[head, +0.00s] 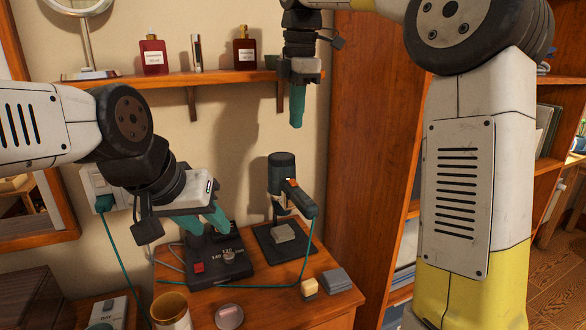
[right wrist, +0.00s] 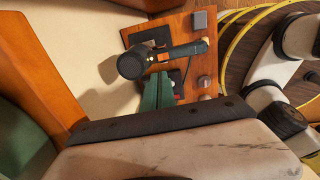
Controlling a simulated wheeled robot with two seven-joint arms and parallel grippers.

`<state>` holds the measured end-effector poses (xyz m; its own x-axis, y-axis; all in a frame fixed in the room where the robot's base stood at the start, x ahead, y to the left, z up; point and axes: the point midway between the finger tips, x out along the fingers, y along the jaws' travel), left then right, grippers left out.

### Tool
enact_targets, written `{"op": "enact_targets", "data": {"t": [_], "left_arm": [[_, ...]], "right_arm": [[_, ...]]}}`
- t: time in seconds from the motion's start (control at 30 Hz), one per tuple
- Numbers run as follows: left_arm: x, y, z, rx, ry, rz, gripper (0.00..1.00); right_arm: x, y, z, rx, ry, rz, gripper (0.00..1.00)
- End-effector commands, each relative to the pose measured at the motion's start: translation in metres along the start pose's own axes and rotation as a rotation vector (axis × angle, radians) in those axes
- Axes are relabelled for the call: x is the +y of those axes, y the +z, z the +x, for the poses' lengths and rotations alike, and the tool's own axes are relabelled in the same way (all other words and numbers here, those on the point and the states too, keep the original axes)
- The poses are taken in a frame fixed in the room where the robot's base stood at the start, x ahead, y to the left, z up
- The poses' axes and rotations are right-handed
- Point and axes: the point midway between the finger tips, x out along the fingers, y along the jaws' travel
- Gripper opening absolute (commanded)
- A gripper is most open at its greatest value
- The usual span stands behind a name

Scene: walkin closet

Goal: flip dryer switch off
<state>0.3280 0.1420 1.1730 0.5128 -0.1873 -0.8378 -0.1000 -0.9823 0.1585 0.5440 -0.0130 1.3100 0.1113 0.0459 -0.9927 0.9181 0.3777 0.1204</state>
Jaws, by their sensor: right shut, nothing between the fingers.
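The dark hair dryer (head: 282,170) stands on a holder with a flat black base on the wooden cabinet, its handle (head: 302,200) slanting down to the right. An orange-brown strip shows along the handle; I cannot make out the switch itself. In the right wrist view the dryer (right wrist: 133,63) lies just beyond my right gripper's fingers (right wrist: 158,92). In the head view my right gripper (head: 297,108) is shut and empty, pointing down above the dryer, apart from it. My left gripper (head: 200,224) is open, its teal fingers apart, low over the back of a black control box.
The black box (head: 218,262) has a red button and a dial. A teal cord runs from the handle across the cabinet top (head: 262,306) towards a wall outlet (head: 100,190). A cup (head: 170,312), a round tin (head: 229,316) and small blocks (head: 337,280) stand in front. A shelf (head: 190,78) holds bottles.

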Motion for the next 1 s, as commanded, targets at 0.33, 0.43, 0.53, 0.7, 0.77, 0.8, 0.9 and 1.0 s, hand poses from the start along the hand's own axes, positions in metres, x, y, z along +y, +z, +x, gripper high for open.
{"op": "enact_targets", "data": {"t": [0.33, 0.43, 0.53, 0.7, 0.77, 0.8, 0.9, 1.0], "left_arm": [[0.000, 0.000, 0.000, 0.000, 0.000, 0.000, 0.36], [0.000, 0.000, 0.000, 0.000, 0.000, 0.000, 0.36], [0.000, 0.000, 0.000, 0.000, 0.000, 0.000, 0.36], [0.000, 0.000, 0.000, 0.000, 0.000, 0.000, 0.36], [0.000, 0.000, 0.000, 0.000, 0.000, 0.000, 0.36], [0.000, 0.000, 0.000, 0.000, 0.000, 0.000, 0.36], [0.000, 0.000, 0.000, 0.000, 0.000, 0.000, 0.36], [0.000, 0.000, 0.000, 0.000, 0.000, 0.000, 0.36]], "right_arm": [[0.000, 0.000, 0.014, -0.001, -0.002, 0.000, 0.00], [-0.001, 0.000, 0.031, -0.001, -0.004, 0.000, 0.00], [-0.001, 0.000, 0.052, -0.001, -0.005, 0.000, 0.00], [-0.001, 0.000, 0.089, 0.000, -0.004, 0.000, 0.00], [-0.001, 0.000, 0.101, 0.000, -0.003, 0.000, 0.00], [-0.001, 0.000, 0.108, 0.000, -0.004, 0.000, 0.00], [-0.001, 0.000, 0.123, 0.000, -0.002, 0.000, 0.00], [0.000, 0.000, 0.133, 0.000, -0.001, 0.000, 0.00]]}}
